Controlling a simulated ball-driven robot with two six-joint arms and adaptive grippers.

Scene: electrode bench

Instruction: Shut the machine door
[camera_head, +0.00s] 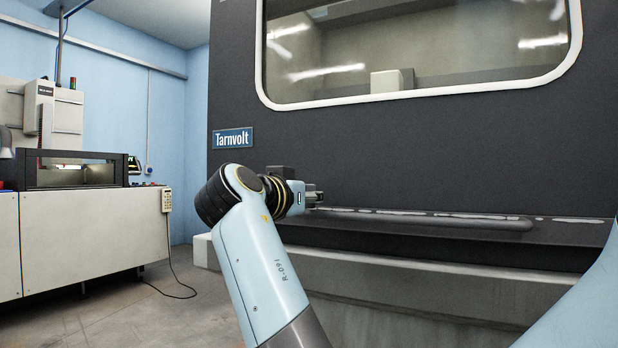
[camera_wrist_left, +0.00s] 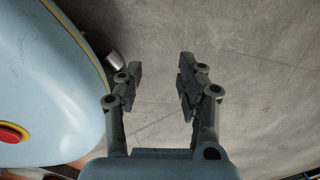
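The machine door (camera_head: 420,140) is a large dark panel with a white-framed window, filling the middle and right of the head view. A long dark horizontal bar (camera_head: 450,222) runs along its lower part. My right gripper (camera_head: 318,196) is at the bar's left end; its fingers are small and partly hidden by the wrist, so its opening and any contact are unclear. No gap at the door's edges shows, so I cannot tell how far it stands open. My left gripper (camera_wrist_left: 158,80) is open and empty above bare floor in the left wrist view.
A pale ledge (camera_head: 400,285) runs below the door. A white bench (camera_head: 85,235) with a machine stands at the left, its pendant cable trailing on the floor. The floor between is clear.

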